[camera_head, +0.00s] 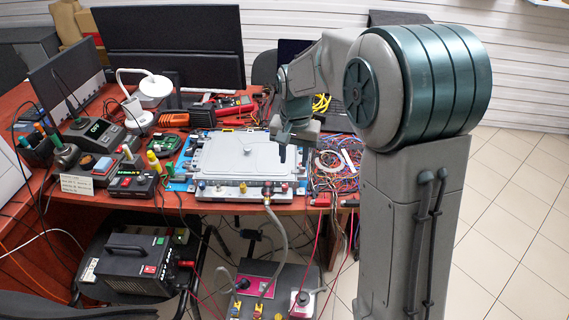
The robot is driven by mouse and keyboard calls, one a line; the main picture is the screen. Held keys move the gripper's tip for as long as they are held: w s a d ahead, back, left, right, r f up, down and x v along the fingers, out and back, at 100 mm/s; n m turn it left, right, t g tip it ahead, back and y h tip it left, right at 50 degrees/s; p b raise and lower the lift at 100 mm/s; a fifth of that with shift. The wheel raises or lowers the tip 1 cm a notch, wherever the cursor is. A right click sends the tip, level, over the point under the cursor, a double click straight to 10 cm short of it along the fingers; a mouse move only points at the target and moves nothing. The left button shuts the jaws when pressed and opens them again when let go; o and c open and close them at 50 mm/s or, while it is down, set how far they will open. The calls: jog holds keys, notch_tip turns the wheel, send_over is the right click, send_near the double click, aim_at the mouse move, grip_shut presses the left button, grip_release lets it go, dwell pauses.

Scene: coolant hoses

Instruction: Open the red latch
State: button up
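A silver-grey flat unit (236,158) lies on the red-brown table, with several small fittings along its front edge. A grey hose (279,228) runs from a front fitting (267,200) down to a box on the lower level. Tiny red spots show at the unit's front right (284,187) and front left; I cannot tell which of them is the red latch, or its position. My gripper (284,152) points down over the right part of the unit, behind the front fittings. Its fingers are small and dark, and their gap cannot be made out. No held object shows.
Red and blue wires (335,165) lie tangled right of the unit. Green-lit instruments (132,183) and a white lamp (150,90) crowd the left. A black power supply (135,258) and a grey box with yellow-and-red fittings (262,290) stand below. Tiled floor at right is clear.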

aim_at(285, 186)
jog(key=shift+m, duration=0.3)
jog(key=w+f, duration=0.1)
jog(key=f, duration=0.3)
jog(key=w+a+f+p, duration=0.1)
jog(key=f, duration=0.4)
jog(key=w+a+f+p, duration=0.1)
jog(key=f, duration=0.3)
jog(key=shift+f, duration=0.15)
jog(key=shift+s, duration=0.1)
grip_shut()
